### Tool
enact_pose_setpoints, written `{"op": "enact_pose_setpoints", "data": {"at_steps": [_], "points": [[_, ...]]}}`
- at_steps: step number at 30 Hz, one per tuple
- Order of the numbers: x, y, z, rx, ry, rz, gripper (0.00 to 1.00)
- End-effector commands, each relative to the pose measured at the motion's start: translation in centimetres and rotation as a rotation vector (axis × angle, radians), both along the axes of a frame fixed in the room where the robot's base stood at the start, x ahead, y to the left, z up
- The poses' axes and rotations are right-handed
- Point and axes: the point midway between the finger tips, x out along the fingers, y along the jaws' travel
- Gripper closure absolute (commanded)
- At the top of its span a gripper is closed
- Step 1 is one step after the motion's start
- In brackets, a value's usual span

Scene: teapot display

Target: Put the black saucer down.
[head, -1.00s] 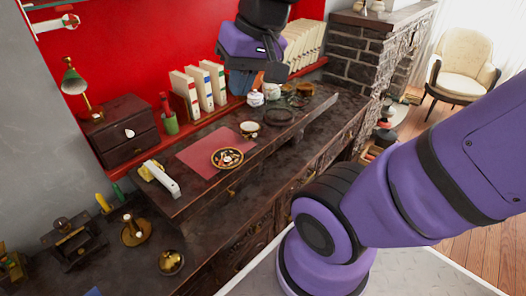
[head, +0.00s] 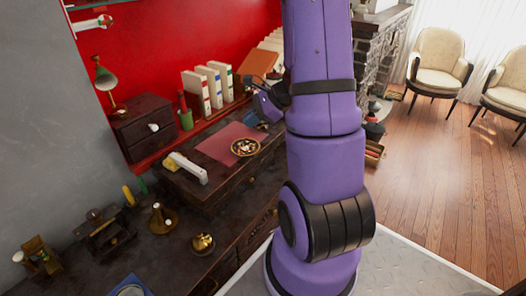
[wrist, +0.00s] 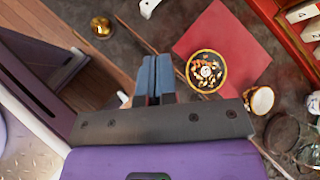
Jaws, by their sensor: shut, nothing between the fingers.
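A dark round dish (wrist: 282,132), the closest match to a plain black saucer, lies on the dark desktop at the right of the wrist view, partly cut off by my gripper body and other items. An ornate saucer (head: 245,147) with a black patterned face and gold rim rests at the edge of the red mat; it also shows in the wrist view (wrist: 206,71). My gripper (wrist: 154,80) is shut and empty, its blue fingers left of the ornate saucer and apart from it. In the head view my arm hides the dark dish.
A small white cup (wrist: 260,100) stands near the ornate saucer. The red mat (head: 222,138) is mostly bare. A white handset (head: 187,167), a drawer box (head: 148,132) and upright binders (head: 207,88) surround it. Brass items stand on the lower desk at left.

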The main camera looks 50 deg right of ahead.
Motion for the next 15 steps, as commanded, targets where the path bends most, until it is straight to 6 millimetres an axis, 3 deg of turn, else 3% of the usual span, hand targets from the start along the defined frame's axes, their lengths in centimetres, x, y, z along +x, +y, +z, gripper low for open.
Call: {"op": "enact_pose_setpoints", "data": {"at_steps": [1,6,10,15], "points": [[-0.5,-1.8,-1.8,0.035,0.027,-0.090,1.00],[-2.5,-7.1,-7.1,0.121,0.092,-0.380,1.00],[-4.6,-10.1,-10.3,0.161,0.130,-0.553,1.00],[-6.4,-12.2,-12.7,0.185,0.157,-0.683,1.00]]}}
